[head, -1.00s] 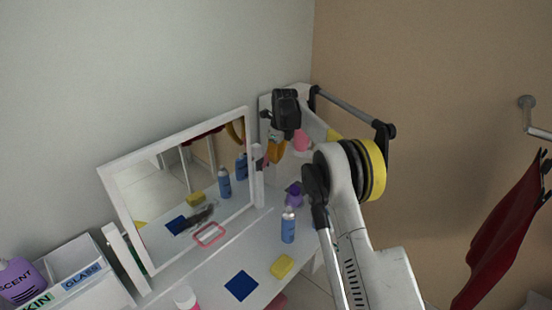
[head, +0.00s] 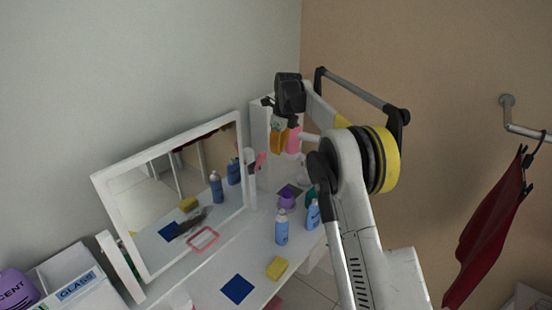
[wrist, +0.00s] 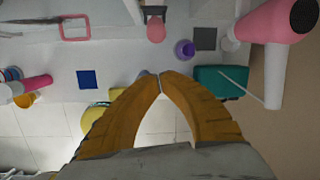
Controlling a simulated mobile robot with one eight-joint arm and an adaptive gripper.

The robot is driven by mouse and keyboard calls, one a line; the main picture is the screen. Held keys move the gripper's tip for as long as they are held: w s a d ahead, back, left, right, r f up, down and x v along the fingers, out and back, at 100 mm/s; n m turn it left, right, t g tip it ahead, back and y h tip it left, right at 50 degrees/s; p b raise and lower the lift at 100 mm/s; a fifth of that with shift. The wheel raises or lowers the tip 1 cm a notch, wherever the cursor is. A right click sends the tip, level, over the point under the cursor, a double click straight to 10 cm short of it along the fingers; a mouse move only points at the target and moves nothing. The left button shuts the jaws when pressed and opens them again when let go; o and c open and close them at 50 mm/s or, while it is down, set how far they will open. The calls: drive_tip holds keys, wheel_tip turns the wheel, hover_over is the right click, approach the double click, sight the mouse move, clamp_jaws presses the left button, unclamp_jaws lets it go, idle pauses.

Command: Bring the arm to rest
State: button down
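My gripper (head: 279,150) is raised above the far end of the white dressing table, in front of the white side cabinet. In the wrist view its two orange-brown fingers meet at the tips (wrist: 160,74). It is shut, with nothing seen between the tips. My arm is bent and stands raised at the right of the table in the head view.
The table holds a mirror (head: 173,200), a purple item (head: 287,200), blue bottles (head: 282,228) (head: 313,215), a yellow sponge (head: 277,268) and a blue square (head: 237,289). A pink hair dryer (wrist: 272,20) is right of my gripper. A red garment (head: 485,240) hangs at right.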

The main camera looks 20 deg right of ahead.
drive_tip(key=shift+r, duration=0.6)
drive_tip(key=shift+s, duration=0.1)
drive_tip(key=s+a+r+n+t+b, duration=0.1)
drive_tip(key=s+a+r+n+b, duration=0.15)
drive_tip(key=s+n, duration=0.65)
drive_tip(key=s+a+r+n+t+b, duration=0.15)
drive_tip(key=s+r+n+b, duration=0.3)
drive_tip(key=s, duration=0.95)
drive_tip(key=s+f+n+t+b, duration=0.1)
drive_tip(key=s+f+n, duration=0.5)
drive_tip(key=s, duration=0.6)
drive_tip(key=s+f+n+t+b, duration=0.1)
drive_tip(key=s+f+n+b, duration=0.2)
drive_tip(key=s+f+n, duration=0.4)
drive_tip(key=s+f, duration=0.2)
drive_tip(key=s, duration=0.3)
drive_tip(key=shift+a+f+h+b, duration=0.15)
drive_tip(key=shift+f+h+b, duration=0.05)
drive_tip(key=shift+h+b, duration=0.2)
